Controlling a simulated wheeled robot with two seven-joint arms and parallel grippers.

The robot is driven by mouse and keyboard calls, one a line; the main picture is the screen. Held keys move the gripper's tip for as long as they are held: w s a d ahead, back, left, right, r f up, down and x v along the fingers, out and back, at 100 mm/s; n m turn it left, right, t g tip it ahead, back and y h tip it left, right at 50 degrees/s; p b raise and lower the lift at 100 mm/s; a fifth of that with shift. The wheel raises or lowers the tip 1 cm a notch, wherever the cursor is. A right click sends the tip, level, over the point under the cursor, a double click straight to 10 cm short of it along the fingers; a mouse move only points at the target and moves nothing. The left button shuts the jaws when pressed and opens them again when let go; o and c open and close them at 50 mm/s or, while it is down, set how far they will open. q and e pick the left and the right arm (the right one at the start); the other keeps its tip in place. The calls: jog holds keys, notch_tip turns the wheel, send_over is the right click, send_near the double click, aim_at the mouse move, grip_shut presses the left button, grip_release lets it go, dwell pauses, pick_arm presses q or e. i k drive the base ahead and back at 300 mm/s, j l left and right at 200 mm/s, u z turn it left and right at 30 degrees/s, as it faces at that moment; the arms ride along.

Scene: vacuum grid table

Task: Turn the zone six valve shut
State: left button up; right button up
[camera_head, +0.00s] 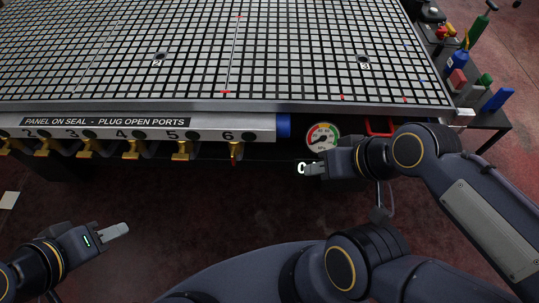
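The zone six valve (234,150) is a brass valve with a red tip pointing down, under the number 6 on the white label strip (205,127) at the table's front edge. My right gripper (303,169) is right of and slightly below the valve, apart from it, pointing left. Its fingertips overlap in this view, so its opening is unclear. My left gripper (128,229) is low at the left, well away from the valves, over the floor. Its fingers look close together, but the gap cannot be made out.
More brass valves (181,150) line up to the left under numbers 2 to 5. A round pressure gauge (322,137) sits just above my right gripper. The gridded table (300,62) fills the top. Bottles and tools (480,80) stand at the right. The floor in front is open.

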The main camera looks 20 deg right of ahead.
aim_at(234, 156)
jog(key=z, duration=0.2)
jog(key=u, duration=1.1)
jog(key=k+l+u, duration=0.4)
jog(key=l+u, duration=0.25)
jog(key=l, duration=0.2)
